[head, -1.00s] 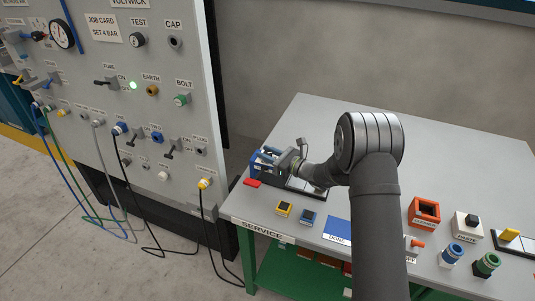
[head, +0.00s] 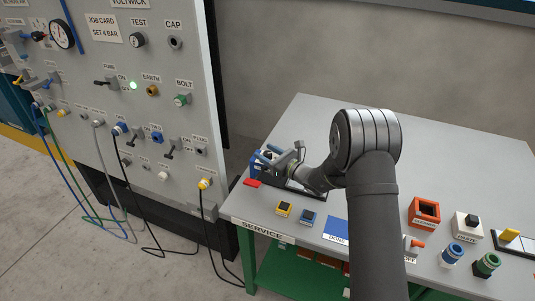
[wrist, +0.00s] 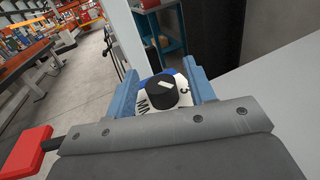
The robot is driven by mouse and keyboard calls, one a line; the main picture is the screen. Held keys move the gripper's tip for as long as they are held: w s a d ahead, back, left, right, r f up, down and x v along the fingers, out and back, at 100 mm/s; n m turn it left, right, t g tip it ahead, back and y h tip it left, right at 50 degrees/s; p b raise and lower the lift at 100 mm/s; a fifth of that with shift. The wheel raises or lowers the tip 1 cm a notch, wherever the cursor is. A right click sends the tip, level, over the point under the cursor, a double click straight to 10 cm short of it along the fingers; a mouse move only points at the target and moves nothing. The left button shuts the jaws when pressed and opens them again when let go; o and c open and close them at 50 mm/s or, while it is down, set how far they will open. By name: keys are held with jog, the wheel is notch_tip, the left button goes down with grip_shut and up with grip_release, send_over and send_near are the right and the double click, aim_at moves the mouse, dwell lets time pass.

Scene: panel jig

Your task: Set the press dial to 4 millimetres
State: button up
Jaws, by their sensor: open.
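The press dial is a black knob (wrist: 161,91) with a white pointer mark, on a pale face with dark lettering and what looks like a 3 to its right. The pointer slants toward the right side of the face; its exact reading is too small to tell. My gripper (wrist: 162,84) has its blue fingers apart on either side of the knob, with no clear contact on it.
Yellow (head: 284,208) and blue (head: 308,217) small blocks stand nearer the front edge. The upright panel (head: 100,100) with cables is at left. The table's back middle is clear.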

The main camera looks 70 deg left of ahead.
jog(key=v, duration=1.7)
jog(key=shift+w, duration=0.2)
jog(key=x, duration=1.7)
jog(key=shift+s, duration=0.2)
